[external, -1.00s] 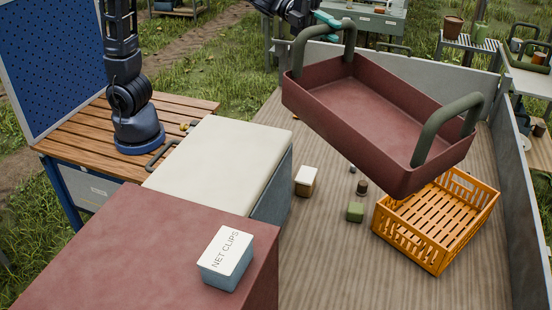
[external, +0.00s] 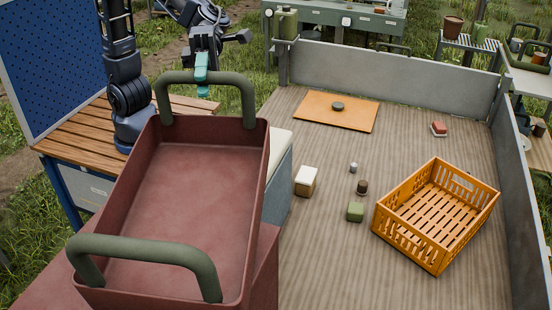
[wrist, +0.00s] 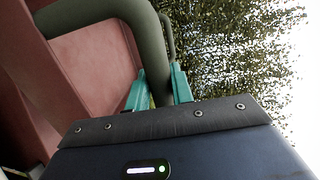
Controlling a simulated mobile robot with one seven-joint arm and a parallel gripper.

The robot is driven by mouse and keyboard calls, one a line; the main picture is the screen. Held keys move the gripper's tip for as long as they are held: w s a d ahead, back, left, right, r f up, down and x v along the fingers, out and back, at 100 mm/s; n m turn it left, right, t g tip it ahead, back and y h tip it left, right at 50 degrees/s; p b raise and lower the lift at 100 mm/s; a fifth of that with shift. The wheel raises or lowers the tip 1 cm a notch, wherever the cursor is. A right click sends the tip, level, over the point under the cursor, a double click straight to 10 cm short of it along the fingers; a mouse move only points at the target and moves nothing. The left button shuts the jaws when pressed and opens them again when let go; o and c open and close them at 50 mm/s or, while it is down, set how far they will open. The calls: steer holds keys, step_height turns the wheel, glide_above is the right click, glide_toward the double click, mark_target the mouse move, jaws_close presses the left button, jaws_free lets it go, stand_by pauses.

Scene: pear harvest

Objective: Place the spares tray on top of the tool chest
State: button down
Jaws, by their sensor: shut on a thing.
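The red tray (external: 195,195) with two dark green arched handles is held up in the external view, empty and tilted. My gripper (external: 201,78) is shut on its far handle; in the wrist view the teal fingers (wrist: 158,92) sit either side of the green bar (wrist: 152,60). The tray hangs in front of a cream-topped chest (external: 281,143) with a grey-blue side, and a larger red box (external: 263,268). I cannot tell for certain which is the tool chest. Most of both tops is hidden by the tray, and whether the tray touches either is unclear.
An orange crate (external: 438,258) stands on the wooden bed to the right. A cream-topped block (external: 305,181), a green block (external: 355,211) and small weights lie nearby. An orange board (external: 320,110) lies farther back. A blue pegboard (external: 45,55) and slatted bench (external: 90,125) stand left.

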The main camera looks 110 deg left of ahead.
mark_target(146, 155)
steer(key=s+d+m+g, duration=0.1)
steer(key=s+d, duration=0.2)
steer(key=s+d+m+g+h, duration=0.1)
steer(key=s+d+g, duration=0.1)
steer(key=s+d, duration=0.1)
steer(key=s+d+f+m+g, duration=0.1)
steer(key=s+d, duration=0.2)
steer(key=s, duration=0.1)
steer(key=shift+s+f, duration=0.1)
steer(key=shift+f, duration=6.05)
steer(key=shift+s+a+f, duration=0.1)
steer(key=shift+f, duration=0.8)
steer(key=c, duration=1.1)
jaws_free()
steer(key=shift+r, duration=0.15)
